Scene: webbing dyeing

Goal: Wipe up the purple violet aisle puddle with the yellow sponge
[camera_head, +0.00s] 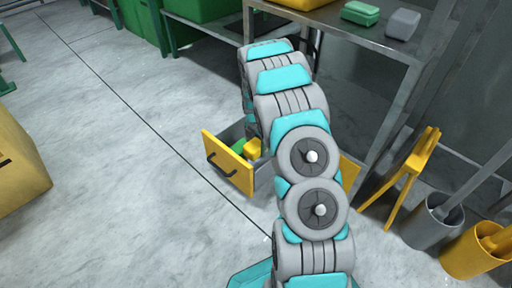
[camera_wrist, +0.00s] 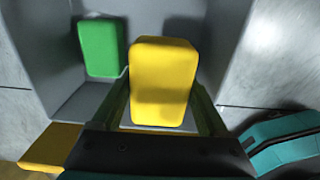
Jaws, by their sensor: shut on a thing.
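The yellow sponge (camera_wrist: 162,75) is between the two fingers of my gripper (camera_wrist: 165,103) in the wrist view. My gripper is shut on it, over the inside of an open grey drawer (camera_wrist: 80,105). In the head view the sponge (camera_head: 252,149) shows beside my arm, at the drawer's yellow front (camera_head: 228,163); my arm hides the gripper. I cannot tell whether the sponge still touches the drawer floor. No purple puddle shows in either view.
A green block (camera_wrist: 99,47) lies in the drawer, left of the sponge. A metal table (camera_head: 345,32) carries a green block (camera_head: 360,12) and a grey block (camera_head: 403,23). A yellow folding stand (camera_head: 412,172) and buckets (camera_head: 433,222) stand right. Floor at left is open, beside a yellow box (camera_head: 18,165).

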